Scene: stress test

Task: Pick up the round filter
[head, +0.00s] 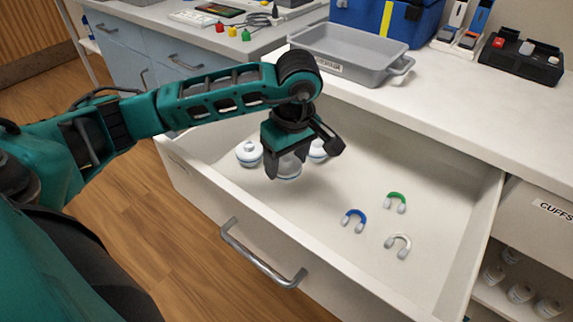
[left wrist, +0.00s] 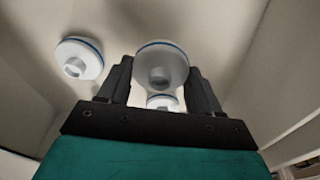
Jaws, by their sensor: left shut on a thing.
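My left gripper (head: 286,168) reaches down into the open drawer and is shut on a round white filter (head: 290,168) with a blue rim line. In the left wrist view the held filter (left wrist: 161,66) sits between the two fingers (left wrist: 161,82). I cannot tell whether it still touches the drawer floor. A second round filter (head: 248,154) lies to its left; it also shows in the left wrist view (left wrist: 79,60). A third filter (head: 318,151) is partly hidden behind the gripper; it also shows between the fingers (left wrist: 162,103). My right gripper is not in view.
The open drawer (head: 440,230) also holds a blue (head: 354,219), a green (head: 396,202) and a white U-shaped piece (head: 398,245) at the right. A grey tray (head: 345,58) stands on the counter behind. The drawer's front wall and handle (head: 262,257) are nearest me.

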